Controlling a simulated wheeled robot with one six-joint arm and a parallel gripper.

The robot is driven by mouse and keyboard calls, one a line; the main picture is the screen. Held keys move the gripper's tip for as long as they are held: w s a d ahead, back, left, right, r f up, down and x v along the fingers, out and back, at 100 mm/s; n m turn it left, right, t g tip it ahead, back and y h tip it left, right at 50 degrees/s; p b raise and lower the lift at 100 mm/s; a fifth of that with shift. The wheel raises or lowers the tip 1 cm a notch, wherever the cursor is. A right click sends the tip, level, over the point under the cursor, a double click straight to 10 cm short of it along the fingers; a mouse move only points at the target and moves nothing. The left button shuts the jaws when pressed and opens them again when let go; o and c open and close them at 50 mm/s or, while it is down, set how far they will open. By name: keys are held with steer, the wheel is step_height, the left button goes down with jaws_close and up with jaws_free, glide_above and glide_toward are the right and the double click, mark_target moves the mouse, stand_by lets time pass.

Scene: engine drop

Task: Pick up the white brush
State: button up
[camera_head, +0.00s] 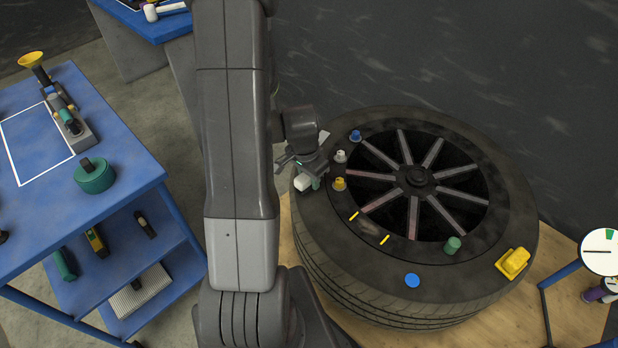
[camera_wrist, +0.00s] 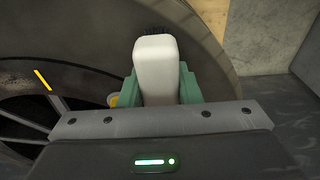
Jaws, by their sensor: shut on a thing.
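The white brush (camera_wrist: 157,70) fills the middle of the wrist view, with its dark bristles at the far end. My gripper (camera_wrist: 158,92) has its green fingers on both sides of the brush and is shut on it. In the head view the white end of the brush (camera_head: 302,184) shows at my gripper (camera_head: 311,180), over the left edge of the big tyre (camera_head: 330,240). I cannot tell whether the brush still touches the tyre.
White (camera_head: 340,156), yellow (camera_head: 339,184) and blue (camera_head: 355,136) knobs stand close right of my gripper. A green cylinder (camera_head: 452,245), a blue disc (camera_head: 412,281) and a yellow block (camera_head: 513,263) are farther along the wheel. A blue cart (camera_head: 120,165) stands left.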

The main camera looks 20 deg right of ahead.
steer(key=shift+r, duration=0.1)
step_height(320, 180, up, 10)
steer(key=shift+f, duration=0.1)
stand_by(0.3)
steer(key=o, duration=0.6)
steer(key=c, duration=0.4)
